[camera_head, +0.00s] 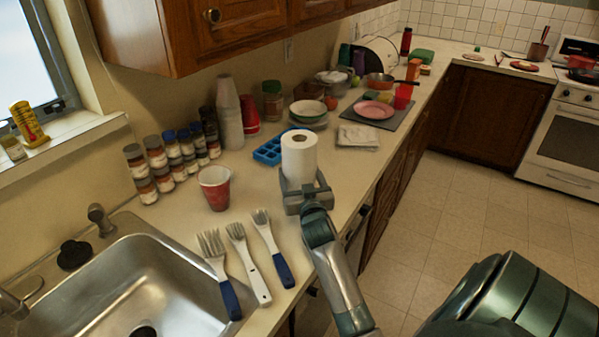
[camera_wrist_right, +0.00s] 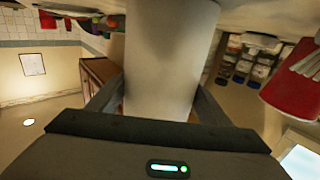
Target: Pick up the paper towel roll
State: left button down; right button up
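The paper towel roll (camera_head: 299,152) is white and upright, with its dark core hole facing up. It appears to stand near the counter's front edge, but its base is hidden behind my right gripper (camera_head: 306,190). In the right wrist view the roll (camera_wrist_right: 165,60) fills the middle, with one finger of my right gripper (camera_wrist_right: 160,98) on each side, low on the roll. The fingers are very close to its sides; whether they press on it is unclear. My left gripper is not in view.
Left of the roll are a blue tray (camera_head: 270,150), a red cup (camera_head: 215,187) and several spice jars (camera_head: 160,165). Brushes (camera_head: 250,258) lie near the sink (camera_head: 140,275). A folded cloth (camera_head: 358,137) and pink plate (camera_head: 374,110) sit behind right. Cabinets (camera_head: 190,30) hang above.

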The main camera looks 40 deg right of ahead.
aim_at(303, 162)
jog(key=shift+r, duration=0.1)
jog(key=shift+r, duration=0.5)
jog(key=r, duration=0.1)
jog(key=r+b, duration=0.1)
jog(key=r, duration=0.1)
jog(key=shift+s+d+r+b, duration=0.15)
jog(key=shift+s+d+b, duration=0.1)
jog(key=shift+s+b, duration=0.1)
jog(key=s+d+r+b, duration=0.1)
jog(key=s+d+r, duration=0.1)
jog(key=s, duration=0.3)
jog(key=s+d+r+b, duration=0.1)
jog(key=s+d+r, duration=0.1)
jog(key=s+r, duration=0.2)
jog(key=shift+s+d+r, duration=0.25)
jog(key=shift+s+r, duration=0.05)
jog(key=shift+s, duration=0.1)
dwell(0.4)
